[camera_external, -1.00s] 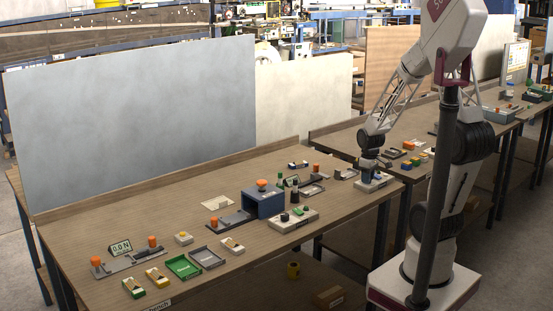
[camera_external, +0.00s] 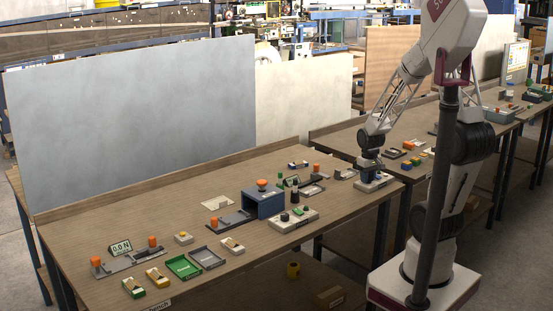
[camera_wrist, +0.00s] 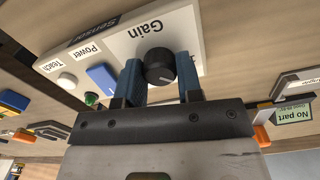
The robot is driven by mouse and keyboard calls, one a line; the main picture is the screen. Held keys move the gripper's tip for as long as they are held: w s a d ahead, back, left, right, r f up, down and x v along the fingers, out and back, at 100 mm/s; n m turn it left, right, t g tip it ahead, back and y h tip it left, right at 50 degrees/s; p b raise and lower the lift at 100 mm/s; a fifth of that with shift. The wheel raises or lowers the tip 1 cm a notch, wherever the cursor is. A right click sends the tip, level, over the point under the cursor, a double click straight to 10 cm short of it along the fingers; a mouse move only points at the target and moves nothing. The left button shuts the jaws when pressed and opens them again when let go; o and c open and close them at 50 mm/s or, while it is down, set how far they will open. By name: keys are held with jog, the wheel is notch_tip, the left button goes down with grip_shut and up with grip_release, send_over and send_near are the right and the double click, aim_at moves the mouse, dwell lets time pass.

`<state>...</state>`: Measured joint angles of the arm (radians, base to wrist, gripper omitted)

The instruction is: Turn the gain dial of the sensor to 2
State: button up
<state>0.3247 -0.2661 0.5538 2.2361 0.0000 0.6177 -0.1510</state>
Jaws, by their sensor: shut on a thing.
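The sensor box (camera_wrist: 110,48) is pale with the words Sensor, Gain, Power and Teach on it. It also shows in the external view (camera_external: 376,184), at the right end of the near bench. Its black gain dial (camera_wrist: 158,72) has a white pointer line and sits between the blue fingers of my gripper (camera_wrist: 160,75). My gripper is shut on the dial, one finger on each side. In the external view my gripper (camera_external: 370,172) is down over the sensor, and the dial is hidden there. No scale numbers are readable around the dial.
Beside the dial are a blue power switch (camera_wrist: 102,76), a green button (camera_wrist: 92,98) and a white teach button (camera_wrist: 67,81). A "No part" display (camera_wrist: 294,115) stands at the right in the wrist view. A blue box (camera_external: 263,203) stands mid-bench; bare wood (camera_external: 110,215) lies behind the left-hand items.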

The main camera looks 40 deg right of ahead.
jog(key=shift+m, duration=1.1)
jog(key=o, duration=0.9)
jog(key=shift+r, duration=3.9)
jog(key=s+a+r+n+t, duration=0.1)
jog(key=s+a+r, duration=0.3)
jog(key=r, duration=0.1)
jog(key=s+a+r+n, duration=0.1)
jog(key=s+a+r, duration=0.4)
jog(key=s+a+r+n+t, duration=0.1)
jog(key=s+a+r+n, duration=0.1)
jog(key=s+a+r, duration=0.2)
jog(key=shift+s+a+r+t, duration=0.2)
jog(key=shift+a+r, duration=0.1)
jog(key=shift+r, duration=0.15)
jog(key=shift+s+a+r+t, duration=0.15)
jog(key=shift+a+r, duration=0.1)
jog(key=shift+r, duration=0.2)
